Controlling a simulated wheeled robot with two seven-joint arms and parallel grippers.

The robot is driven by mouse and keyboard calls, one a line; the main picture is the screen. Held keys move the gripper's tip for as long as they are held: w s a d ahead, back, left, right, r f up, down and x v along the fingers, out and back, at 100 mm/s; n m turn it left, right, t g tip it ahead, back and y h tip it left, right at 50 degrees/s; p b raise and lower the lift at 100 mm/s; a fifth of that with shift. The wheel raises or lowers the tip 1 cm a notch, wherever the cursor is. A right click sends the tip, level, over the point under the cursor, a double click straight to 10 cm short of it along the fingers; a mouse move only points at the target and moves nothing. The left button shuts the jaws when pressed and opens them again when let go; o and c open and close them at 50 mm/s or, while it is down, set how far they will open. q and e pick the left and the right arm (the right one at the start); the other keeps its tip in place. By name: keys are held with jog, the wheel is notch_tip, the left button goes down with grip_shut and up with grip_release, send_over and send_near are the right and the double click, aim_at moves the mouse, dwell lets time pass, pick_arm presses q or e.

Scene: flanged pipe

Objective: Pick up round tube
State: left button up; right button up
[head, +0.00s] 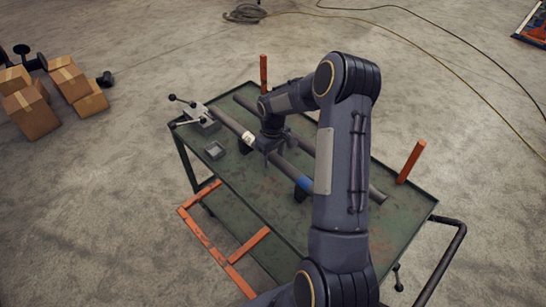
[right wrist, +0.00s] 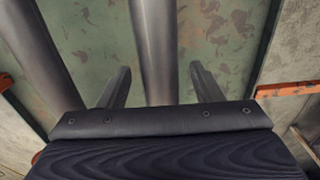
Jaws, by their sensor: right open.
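Two grey round tubes lie side by side on a green cart (head: 275,218) in the head view. The nearer tube (head: 231,122) has a white label and a blue band; the farther tube (head: 377,194) is partly hidden by my right arm. My right gripper (head: 267,150) points down at the nearer tube, just past the label. In the right wrist view, my right gripper's fingers (right wrist: 160,82) are open, with one tube (right wrist: 155,45) between them in the picture and another tube (right wrist: 38,48) to the left. Contact cannot be told. My left gripper is out of view.
Orange posts (head: 411,161) (head: 263,73) rise at the cart's edges. Cardboard boxes (head: 32,112) stand on the floor at left. The cart's near surface is clear.

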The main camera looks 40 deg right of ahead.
grip_shut()
jog(key=shift+r, duration=0.15)
dwell(0.4)
